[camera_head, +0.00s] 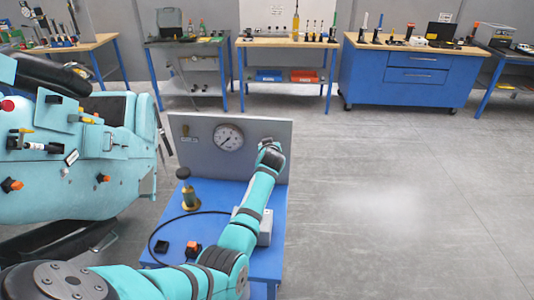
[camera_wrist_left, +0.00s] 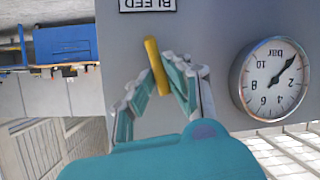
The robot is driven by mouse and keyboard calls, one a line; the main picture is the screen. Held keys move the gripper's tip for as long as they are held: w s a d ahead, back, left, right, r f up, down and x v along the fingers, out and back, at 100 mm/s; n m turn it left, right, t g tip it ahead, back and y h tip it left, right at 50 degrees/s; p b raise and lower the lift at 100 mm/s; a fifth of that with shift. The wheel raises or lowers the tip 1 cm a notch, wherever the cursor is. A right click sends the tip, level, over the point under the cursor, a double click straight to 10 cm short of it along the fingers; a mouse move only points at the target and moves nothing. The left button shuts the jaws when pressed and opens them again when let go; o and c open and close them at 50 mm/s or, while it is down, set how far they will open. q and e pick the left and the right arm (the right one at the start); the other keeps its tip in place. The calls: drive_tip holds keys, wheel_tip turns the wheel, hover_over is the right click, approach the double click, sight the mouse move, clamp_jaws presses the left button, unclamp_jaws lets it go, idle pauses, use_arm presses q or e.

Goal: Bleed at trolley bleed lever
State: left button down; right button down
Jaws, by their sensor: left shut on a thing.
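The trolley (camera_head: 215,213) is blue with an upright grey panel (camera_head: 192,160) at its back. A round pressure gauge (camera_head: 228,138) is on the panel, and it also shows upside down in the left wrist view (camera_wrist_left: 270,80). The bleed lever (camera_wrist_left: 155,60) is a yellow bar under the inverted BLEED label (camera_wrist_left: 148,4). My left gripper (camera_head: 270,147) is at the panel, right of the gauge. In the left wrist view its fingers (camera_wrist_left: 167,77) are shut on the lever. The lever is hidden behind my gripper in the head view. My right gripper is not in view.
A brass-coloured bottle-like part (camera_head: 190,197), a black hose (camera_head: 155,235) and an orange-topped knob (camera_head: 193,248) are on the trolley top. A teal coaster car (camera_head: 80,170) stands close on the left. Workbenches line the back wall. The floor to the right is clear.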

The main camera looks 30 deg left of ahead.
use_arm(q)
drive_tip(key=shift+w+d+f+m+y+b, duration=0.1)
drive_tip(key=shift+w+d+m+y+b, duration=0.15)
drive_tip(key=shift+d+m+y+b, duration=0.6)
drive_tip(key=shift+a+g+h+b, duration=0.25)
drive_tip(key=shift+a+g+b, duration=0.05)
drive_tip(key=shift+b, duration=0.25)
drive_tip(key=c, duration=1.4)
unclamp_jaws()
drive_tip(key=shift+o, duration=0.3)
drive_tip(key=v, duration=1.2)
